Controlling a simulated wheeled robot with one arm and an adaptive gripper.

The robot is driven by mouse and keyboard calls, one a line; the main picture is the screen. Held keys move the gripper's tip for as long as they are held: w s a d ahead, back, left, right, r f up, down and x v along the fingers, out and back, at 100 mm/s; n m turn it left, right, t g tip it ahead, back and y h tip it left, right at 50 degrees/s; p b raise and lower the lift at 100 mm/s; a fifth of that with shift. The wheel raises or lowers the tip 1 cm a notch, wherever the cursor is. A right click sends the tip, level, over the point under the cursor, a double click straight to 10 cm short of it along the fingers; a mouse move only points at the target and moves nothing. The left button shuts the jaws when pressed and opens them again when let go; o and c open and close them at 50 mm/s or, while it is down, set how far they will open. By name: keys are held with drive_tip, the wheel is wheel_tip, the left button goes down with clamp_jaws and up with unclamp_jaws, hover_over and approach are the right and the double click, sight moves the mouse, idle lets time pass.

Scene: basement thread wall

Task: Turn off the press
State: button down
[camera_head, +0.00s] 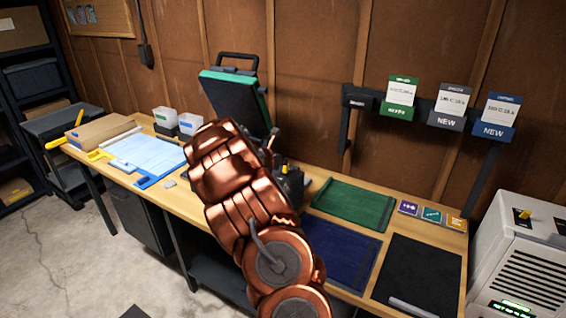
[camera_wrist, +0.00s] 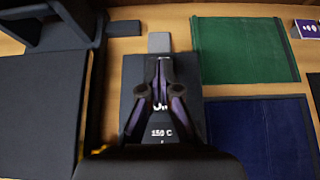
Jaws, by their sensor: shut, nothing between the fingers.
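The press (camera_head: 235,100) stands on the bench with its teal-edged upper plate raised. My arm hides much of its lower part in the head view. In the wrist view, its dark control box (camera_wrist: 128,75) lies under my gripper (camera_wrist: 162,65). The box shows "150 C", with white lettering above it that is partly covered by my fingers and seems to read "ON". My gripper is shut and empty, with its fingertips over the box. I cannot tell whether they touch it. The switch itself is not clearly visible.
Green (camera_head: 352,205), blue (camera_head: 340,250) and black (camera_head: 418,275) cloths lie on the bench to the right. A light blue sheet (camera_head: 148,155) and white bins (camera_head: 190,122) are to the left. A white machine (camera_head: 520,250) stands at far right. Label cards hang on the wall rail.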

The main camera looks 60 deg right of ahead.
drive_tip(key=shift+r, duration=0.2)
drive_tip(key=a+r+p, duration=0.4)
drive_tip(key=r+p, duration=0.1)
drive_tip(key=r, duration=0.4)
drive_tip(key=shift+s, duration=0.15)
drive_tip(key=shift+a, duration=0.1)
idle(0.6)
